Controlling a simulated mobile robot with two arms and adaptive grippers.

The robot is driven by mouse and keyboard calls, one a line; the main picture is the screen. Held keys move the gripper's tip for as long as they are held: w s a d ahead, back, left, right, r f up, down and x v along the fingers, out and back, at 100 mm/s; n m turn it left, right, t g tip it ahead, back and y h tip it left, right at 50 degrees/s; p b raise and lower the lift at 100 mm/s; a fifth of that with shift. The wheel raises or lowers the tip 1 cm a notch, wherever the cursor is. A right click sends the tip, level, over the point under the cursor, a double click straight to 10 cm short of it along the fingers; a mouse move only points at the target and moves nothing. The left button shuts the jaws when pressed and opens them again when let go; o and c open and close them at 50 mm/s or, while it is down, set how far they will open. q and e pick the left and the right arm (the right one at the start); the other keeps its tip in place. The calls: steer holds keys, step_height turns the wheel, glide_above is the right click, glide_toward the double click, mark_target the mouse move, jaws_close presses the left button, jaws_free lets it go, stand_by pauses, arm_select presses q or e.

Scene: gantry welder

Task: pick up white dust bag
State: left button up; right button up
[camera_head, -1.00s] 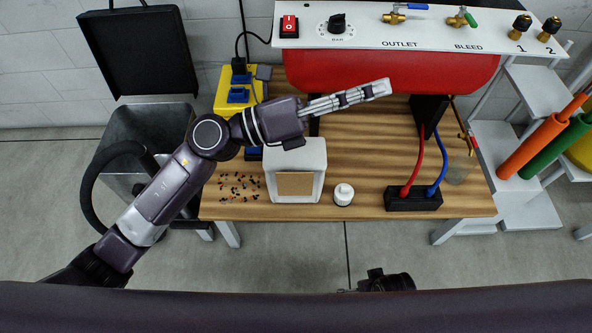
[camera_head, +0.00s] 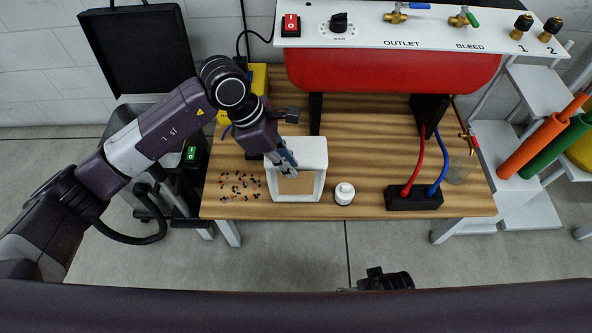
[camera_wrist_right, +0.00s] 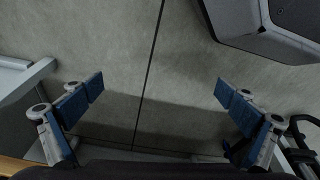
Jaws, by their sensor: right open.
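The white dust bag (camera_head: 313,158), a boxy white piece with a brown front panel, stands upright near the front edge of the wooden table. My left gripper (camera_head: 286,162) reaches down from the left over the bag's top left part and overlaps it in the head view. I cannot tell whether its fingers touch the bag or how far apart they are. My right gripper (camera_wrist_right: 160,95) is open and empty in the right wrist view, above grey floor, with its blue-padded fingers wide apart.
The wooden table (camera_head: 370,160) holds scattered small dark and orange bits (camera_head: 240,186), a small white bottle (camera_head: 344,193) and a black block (camera_head: 413,199) with red and blue hoses. A red tank (camera_head: 400,70) stands behind. An open black lid (camera_head: 140,50) is at left.

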arm_select(q)
steer(key=x, duration=0.4)
steer(key=shift+d+f, duration=0.1)
steer(key=shift+c, duration=0.6)
jaws_close()
